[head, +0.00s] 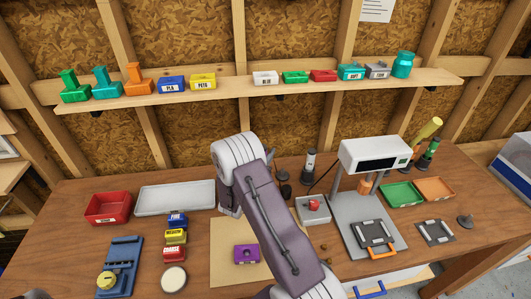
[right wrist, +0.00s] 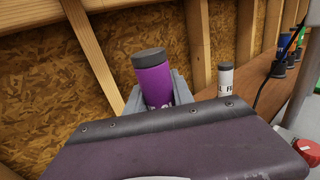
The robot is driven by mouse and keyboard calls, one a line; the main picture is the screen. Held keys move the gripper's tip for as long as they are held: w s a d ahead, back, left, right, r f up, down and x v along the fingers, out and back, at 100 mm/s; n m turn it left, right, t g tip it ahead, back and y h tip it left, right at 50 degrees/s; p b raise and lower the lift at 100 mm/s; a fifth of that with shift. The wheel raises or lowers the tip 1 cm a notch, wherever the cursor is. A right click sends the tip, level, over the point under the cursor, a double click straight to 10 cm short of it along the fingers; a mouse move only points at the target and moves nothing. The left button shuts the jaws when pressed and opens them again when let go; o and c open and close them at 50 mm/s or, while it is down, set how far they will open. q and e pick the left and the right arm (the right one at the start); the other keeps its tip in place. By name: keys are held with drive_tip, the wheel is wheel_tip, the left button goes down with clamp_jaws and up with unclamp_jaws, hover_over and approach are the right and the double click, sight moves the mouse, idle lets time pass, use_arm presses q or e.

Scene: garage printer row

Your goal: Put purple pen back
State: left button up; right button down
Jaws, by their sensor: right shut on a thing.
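The purple pen (right wrist: 154,82) is a thick purple cylinder with a dark grey cap, seen in the right wrist view. My right gripper (right wrist: 157,97) is shut on it, with a grey finger on each side. The pen's lower part is hidden behind my purple wrist housing. In the head view my right arm reaches over the workbench and hides the pen. A dark holder (head: 284,179) stands at the back of the bench, just right of my arm. A white pen (head: 309,161) stands upright beside it and also shows in the right wrist view (right wrist: 226,78). My left gripper is out of view.
A white-topped machine (head: 375,154) stands right of centre, with a green pen (head: 433,147) and a tilted yellow cylinder (head: 426,129) behind it. A grey box with a red knob (head: 313,206) sits near my arm. A shelf (head: 240,88) with small boxes runs above.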

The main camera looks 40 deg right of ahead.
wheel_tip(320, 180, down, 8)
drive_tip(key=b, duration=0.6)
drive_tip(key=shift+d+r, duration=0.1)
drive_tip(key=shift+r, duration=0.05)
drive_tip(key=shift+r, duration=0.1)
drive_tip(key=c, duration=1)
unclamp_jaws()
drive_tip(key=b+v, duration=0.2)
drive_tip(key=v, duration=0.7)
